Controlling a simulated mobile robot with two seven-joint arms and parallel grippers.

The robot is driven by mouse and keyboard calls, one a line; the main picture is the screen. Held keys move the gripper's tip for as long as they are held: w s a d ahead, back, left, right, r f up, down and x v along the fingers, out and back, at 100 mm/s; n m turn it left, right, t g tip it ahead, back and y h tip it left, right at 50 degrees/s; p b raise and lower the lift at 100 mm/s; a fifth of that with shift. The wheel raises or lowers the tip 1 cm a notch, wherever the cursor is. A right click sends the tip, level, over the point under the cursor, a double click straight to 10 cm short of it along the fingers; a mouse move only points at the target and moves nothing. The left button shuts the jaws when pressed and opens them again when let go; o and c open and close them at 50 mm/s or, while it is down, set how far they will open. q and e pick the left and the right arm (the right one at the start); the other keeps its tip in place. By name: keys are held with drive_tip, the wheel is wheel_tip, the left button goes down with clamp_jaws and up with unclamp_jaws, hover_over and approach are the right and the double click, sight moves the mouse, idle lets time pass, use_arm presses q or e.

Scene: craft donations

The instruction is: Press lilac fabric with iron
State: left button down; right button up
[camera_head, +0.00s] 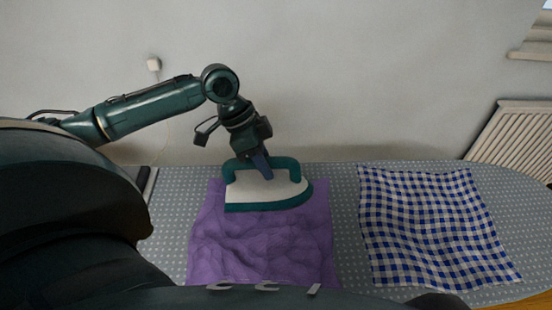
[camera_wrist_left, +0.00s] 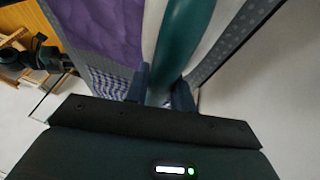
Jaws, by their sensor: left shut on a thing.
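The lilac fabric (camera_head: 262,245) lies wrinkled on the ironing board (camera_head: 347,240), left of its middle. The iron (camera_head: 262,190), white with a teal handle and teal base edge, is over the far part of the fabric with its tip to the right. Whether its soleplate touches the cloth I cannot tell. My left gripper (camera_head: 262,168) is shut on the iron's handle from above. In the left wrist view the teal handle (camera_wrist_left: 182,45) runs between my two fingers, and the lilac fabric (camera_wrist_left: 95,30) shows beside it.
A blue and white checked cloth (camera_head: 430,225) lies on the board to the right. A bare strip of dotted board separates the two cloths. A wall (camera_head: 350,80) stands close behind the board. A radiator (camera_head: 515,140) is at the far right.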

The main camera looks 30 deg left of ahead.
sight(227, 162)
use_arm(q)
drive_tip(key=shift+s+a+f, duration=0.15)
drive_tip(key=shift+s+a, duration=0.1)
drive_tip(key=shift+p, duration=0.55)
idle(0.4)
drive_tip(key=shift+s+a+r+p, duration=0.1)
drive_tip(key=shift+s+a+p, duration=0.1)
drive_tip(key=shift+s+a, duration=0.3)
drive_tip(key=shift+s+a+r+p, duration=0.1)
drive_tip(key=shift+s+a+p, duration=0.1)
drive_tip(key=shift+a, duration=0.45)
drive_tip(key=shift+s+a, duration=0.6)
drive_tip(key=shift+a, duration=0.3)
drive_tip(key=shift+s+a, duration=0.55)
drive_tip(key=shift+a, duration=0.35)
drive_tip(key=s+a, duration=0.4)
drive_tip(key=a, duration=0.2)
drive_tip(key=shift+r, duration=0.1)
